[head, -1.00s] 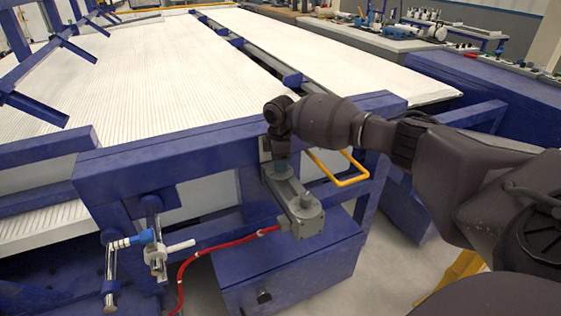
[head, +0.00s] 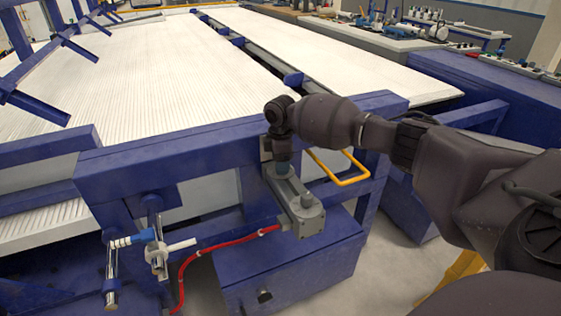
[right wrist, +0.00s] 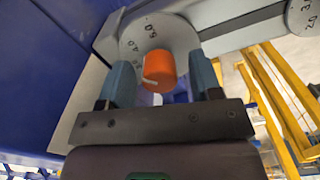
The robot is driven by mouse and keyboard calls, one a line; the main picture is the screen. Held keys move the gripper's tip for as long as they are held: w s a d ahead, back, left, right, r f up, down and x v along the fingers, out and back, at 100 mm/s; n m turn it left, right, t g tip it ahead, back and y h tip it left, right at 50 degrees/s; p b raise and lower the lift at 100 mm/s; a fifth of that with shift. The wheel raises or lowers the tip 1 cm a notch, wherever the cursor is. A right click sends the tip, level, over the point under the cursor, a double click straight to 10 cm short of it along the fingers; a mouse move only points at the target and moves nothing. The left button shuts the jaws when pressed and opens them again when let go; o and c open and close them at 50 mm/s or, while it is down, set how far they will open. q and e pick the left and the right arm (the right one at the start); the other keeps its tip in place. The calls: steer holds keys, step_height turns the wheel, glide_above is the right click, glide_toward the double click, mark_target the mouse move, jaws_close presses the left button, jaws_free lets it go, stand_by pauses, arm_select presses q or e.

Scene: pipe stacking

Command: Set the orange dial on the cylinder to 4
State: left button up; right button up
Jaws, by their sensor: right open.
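The grey cylinder (head: 301,208) is fixed to the front of the blue frame in the head view. My right gripper (head: 283,158) is at its upper end and hides the dial there. In the right wrist view, the orange dial (right wrist: 160,68) sits on a round grey face (right wrist: 177,33) with printed numbers, 4.0 and 5.0 among them. The dial has a white mark on its lower left side; its exact setting is unclear. My right gripper (right wrist: 161,72) is open, one blue-grey finger on each side of the dial. My left gripper is out of view.
A yellow handle (head: 345,178) sticks out right of the cylinder. A red hose (head: 215,248) runs from the cylinder's lower end to the left. A white-and-blue valve fitting (head: 150,245) stands at lower left. Blue beams surround the cylinder.

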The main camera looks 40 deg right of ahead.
steer(key=shift+r, duration=0.1)
steer(key=shift+r, duration=0.25)
step_height(320, 180, up, 6)
steer(key=shift+p, duration=0.7)
step_height(320, 180, up, 4)
steer(key=shift+r+p, duration=0.1)
steer(key=shift+p, duration=0.25)
